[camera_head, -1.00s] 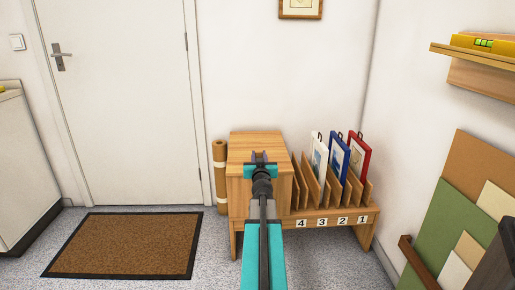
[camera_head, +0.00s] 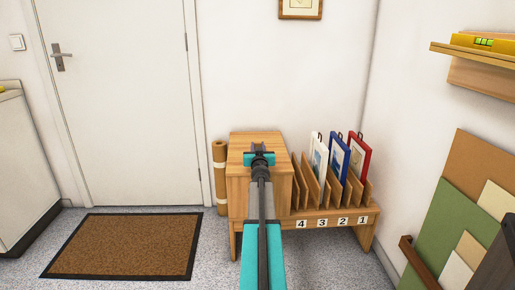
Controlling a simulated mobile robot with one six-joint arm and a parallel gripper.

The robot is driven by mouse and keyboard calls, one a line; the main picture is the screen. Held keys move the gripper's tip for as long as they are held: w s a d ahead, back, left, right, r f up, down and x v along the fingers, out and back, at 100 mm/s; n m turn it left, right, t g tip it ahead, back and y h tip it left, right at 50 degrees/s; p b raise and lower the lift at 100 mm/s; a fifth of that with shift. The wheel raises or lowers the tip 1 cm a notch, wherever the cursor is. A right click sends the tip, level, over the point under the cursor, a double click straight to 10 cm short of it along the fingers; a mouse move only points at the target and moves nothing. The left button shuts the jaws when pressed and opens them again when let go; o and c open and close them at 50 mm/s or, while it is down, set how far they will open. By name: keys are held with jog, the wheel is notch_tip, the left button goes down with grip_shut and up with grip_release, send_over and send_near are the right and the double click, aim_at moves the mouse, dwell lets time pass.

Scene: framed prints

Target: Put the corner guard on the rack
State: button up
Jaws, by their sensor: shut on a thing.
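My gripper (camera_head: 257,148) is over the top of the wooden cabinet at the left end of the rack. It is shut on a small dark piece, which I take to be the corner guard; its shape is hard to tell from the dark fingers. I cannot tell whether it touches the cabinet top. The wooden rack (camera_head: 311,214) has upright dividers and slots labelled 4, 3, 2, 1 from left to right. My arm hides part of the cabinet front.
White, blue (camera_head: 339,155) and red (camera_head: 360,156) framed prints stand in the rack's right part. A brown roll (camera_head: 220,165) stands left of the cabinet. A doormat (camera_head: 125,245) lies before the door. Boards (camera_head: 450,225) lean at the right wall, below a shelf (camera_head: 470,58).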

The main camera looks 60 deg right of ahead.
aim_at(258, 145)
jog(key=shift+d, duration=0.1)
dwell(0.3)
jog(key=shift+x, duration=1.8)
jog(key=shift+s+f+b, duration=0.1)
jog(key=shift+f+b, duration=0.7)
jog(key=shift+b, duration=0.2)
jog(key=shift+f, duration=0.1)
jog(key=o, duration=1)
jog(key=shift+s, duration=0.1)
jog(key=shift+p+v, duration=0.45)
jog(key=shift+v, duration=5.6)
jog(key=shift+w+r, duration=0.25)
